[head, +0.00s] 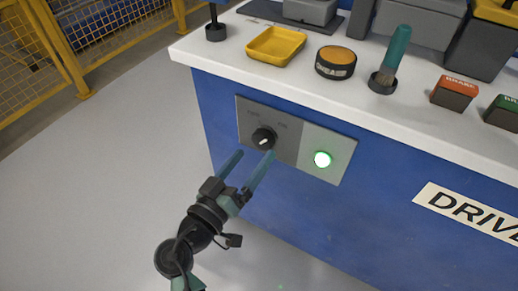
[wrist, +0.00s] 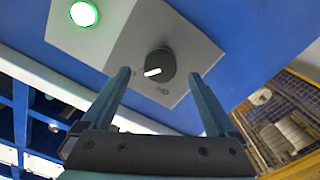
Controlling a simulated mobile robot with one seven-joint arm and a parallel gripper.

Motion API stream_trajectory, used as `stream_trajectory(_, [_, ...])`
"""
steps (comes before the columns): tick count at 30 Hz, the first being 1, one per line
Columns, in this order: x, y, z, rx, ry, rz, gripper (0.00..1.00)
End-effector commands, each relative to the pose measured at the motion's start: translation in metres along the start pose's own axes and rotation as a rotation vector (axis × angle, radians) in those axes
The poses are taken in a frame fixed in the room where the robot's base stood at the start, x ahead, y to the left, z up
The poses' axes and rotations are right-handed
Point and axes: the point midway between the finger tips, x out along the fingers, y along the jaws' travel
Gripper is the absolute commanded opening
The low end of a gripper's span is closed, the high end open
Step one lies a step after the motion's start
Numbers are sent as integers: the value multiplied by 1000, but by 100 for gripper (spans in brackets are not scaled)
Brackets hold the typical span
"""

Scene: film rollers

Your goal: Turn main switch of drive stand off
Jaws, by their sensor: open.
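The main switch (head: 263,139) is a black round knob with a white pointer mark, on a grey plate (head: 285,150) on the blue front of the drive stand (head: 320,230). In the wrist view the knob (wrist: 160,64) sits beyond and between my fingertips, apart from them. A green lamp (head: 322,159) glows on the plate to the right of the knob; it also glows in the wrist view (wrist: 83,13). My gripper (head: 254,161) is open and empty, in front of the stand just below the knob. The labels around the knob are too small to read.
The white top (head: 225,62) overhangs above the plate. On it are a yellow tray (head: 275,46), a round tin (head: 336,62), a brush in a holder (head: 390,62) and a red block (head: 455,93). A yellow mesh fence (head: 115,35) stands at the back left. The floor left is clear.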

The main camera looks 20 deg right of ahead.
Motion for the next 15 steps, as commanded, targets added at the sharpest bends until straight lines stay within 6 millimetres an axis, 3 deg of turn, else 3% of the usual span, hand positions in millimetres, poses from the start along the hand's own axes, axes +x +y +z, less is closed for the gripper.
stream_trajectory(6, [32,-1,0,1,1,0,94])
stream_trajectory(15, [42,0,0,0,0,-2,94])
